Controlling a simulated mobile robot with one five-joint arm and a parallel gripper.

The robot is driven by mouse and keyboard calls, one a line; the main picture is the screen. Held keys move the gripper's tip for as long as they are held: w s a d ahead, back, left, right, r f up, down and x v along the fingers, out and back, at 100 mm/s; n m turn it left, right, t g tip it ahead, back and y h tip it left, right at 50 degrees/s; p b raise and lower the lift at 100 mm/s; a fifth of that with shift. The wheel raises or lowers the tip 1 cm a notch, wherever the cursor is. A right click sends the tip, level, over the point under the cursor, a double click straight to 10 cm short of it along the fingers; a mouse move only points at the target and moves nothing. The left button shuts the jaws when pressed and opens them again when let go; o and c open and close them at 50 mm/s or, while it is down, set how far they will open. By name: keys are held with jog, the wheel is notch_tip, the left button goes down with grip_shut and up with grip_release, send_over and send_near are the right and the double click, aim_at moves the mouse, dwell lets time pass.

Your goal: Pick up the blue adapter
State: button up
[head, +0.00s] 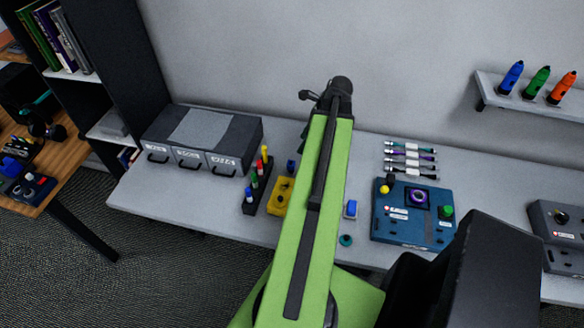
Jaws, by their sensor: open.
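A small blue block (351,208), which looks like the blue adapter, sits on the grey table just right of my green arm, left of the blue panel box. Another small dark blue piece (291,166) stands left of the arm, by the yellow block; I cannot tell what it is. The dark end of my arm with my gripper (312,96) is raised at the top middle, toward the wall, far from the blue block in the picture. The gripper is small and partly turned away; it is open and nothing shows in it.
A yellow block (282,196) and a black rack of coloured pieces (257,184) stand left of the arm. A grey drawer unit (200,138) is at the left. The blue panel box (412,214) stands right. A teal ring (346,240) lies near the front edge.

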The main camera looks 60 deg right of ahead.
jog(key=b, duration=0.7)
send_near(290, 163)
jog(key=x, duration=0.4)
jog(key=shift+w+f, duration=0.1)
jog(key=shift+f, duration=0.3)
jog(key=shift+w+a+f, duration=0.1)
jog(key=shift+w+f, duration=0.1)
jog(key=shift+r, duration=0.1)
jog(key=b+x, duration=0.4)
jog(key=x, duration=0.1)
jog(key=shift+s+f+b, duration=0.2)
jog(key=shift+s+b, duration=0.05)
jog(key=shift+b, duration=0.15)
jog(key=shift+w+f, duration=0.1)
jog(key=shift+w, duration=0.05)
grip_shut()
